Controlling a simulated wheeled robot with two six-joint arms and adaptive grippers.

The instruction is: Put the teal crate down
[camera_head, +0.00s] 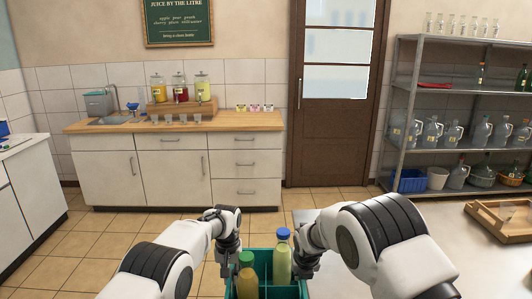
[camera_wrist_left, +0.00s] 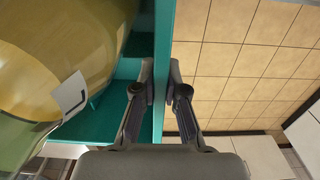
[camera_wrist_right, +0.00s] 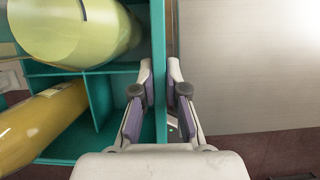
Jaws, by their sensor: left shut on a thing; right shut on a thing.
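The teal crate (camera_head: 263,258) is at the bottom middle of the head view, between my two arms. It has compartments and holds a bottle with a green cap (camera_head: 247,278) and a paler bottle with a blue cap (camera_head: 282,258). My left gripper (camera_wrist_left: 160,88) is shut on the crate's left wall, one finger inside and one outside. My right gripper (camera_wrist_right: 167,85) is shut on the opposite wall in the same way. Tiled floor shows beyond the left wall and a grey surface beyond the right wall. The crate's underside is hidden.
A pale table (camera_head: 462,240) with a wooden tray (camera_head: 502,218) lies to the right. Ahead is a wooden counter (camera_head: 240,122) with drink dispensers and glasses. A metal shelf (camera_head: 462,97) holds several jugs. Open tiled floor (camera_head: 120,225) lies at left.

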